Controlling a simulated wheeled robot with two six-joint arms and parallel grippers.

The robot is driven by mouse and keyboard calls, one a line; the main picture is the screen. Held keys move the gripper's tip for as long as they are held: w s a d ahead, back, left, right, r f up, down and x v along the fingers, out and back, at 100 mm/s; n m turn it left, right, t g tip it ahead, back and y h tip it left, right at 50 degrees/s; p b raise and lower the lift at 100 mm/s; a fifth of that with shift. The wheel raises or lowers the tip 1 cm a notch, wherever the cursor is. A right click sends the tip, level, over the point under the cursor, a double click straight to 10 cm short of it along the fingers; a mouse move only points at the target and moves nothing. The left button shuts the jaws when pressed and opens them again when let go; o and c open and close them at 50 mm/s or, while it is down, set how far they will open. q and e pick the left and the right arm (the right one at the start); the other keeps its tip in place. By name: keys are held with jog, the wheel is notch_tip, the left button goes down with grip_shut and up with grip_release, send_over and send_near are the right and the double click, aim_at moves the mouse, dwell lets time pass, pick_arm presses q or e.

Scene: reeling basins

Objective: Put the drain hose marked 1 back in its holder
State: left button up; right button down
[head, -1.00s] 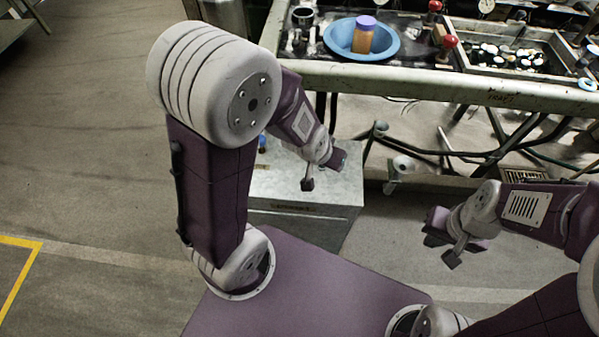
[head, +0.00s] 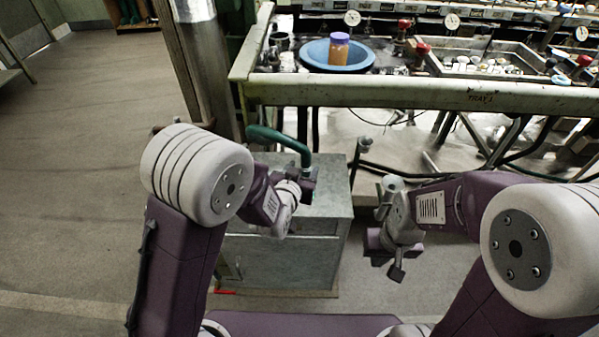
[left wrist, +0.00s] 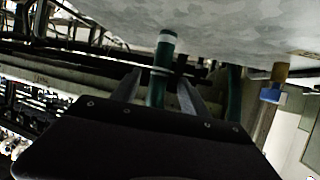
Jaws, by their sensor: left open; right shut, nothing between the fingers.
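A green drain hose (head: 285,139) bends over above the grey metal cabinet, its end pointing down beside my left gripper (head: 303,187). In the left wrist view, a green hose end with a pale band (left wrist: 165,45) runs between the open fingers of my left gripper (left wrist: 158,88); I cannot tell whether they touch it. No number can be read on it. A second dark green hose length (left wrist: 234,95) shows to its right. My right gripper (head: 396,270) is shut and empty, right of the cabinet. I cannot make out the holder.
A blue bowl with an orange-brown jar (head: 339,51) sits on the bench. Pipes and dark hoses fill the space below. Open floor (head: 90,110) lies to the left.

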aim_at(309, 161)
pick_arm(q)
jog(key=shift+x, duration=0.9)
jog(key=b+x, duration=0.2)
jog(key=x, duration=0.3)
jog(key=shift+f, duration=0.15)
grip_shut()
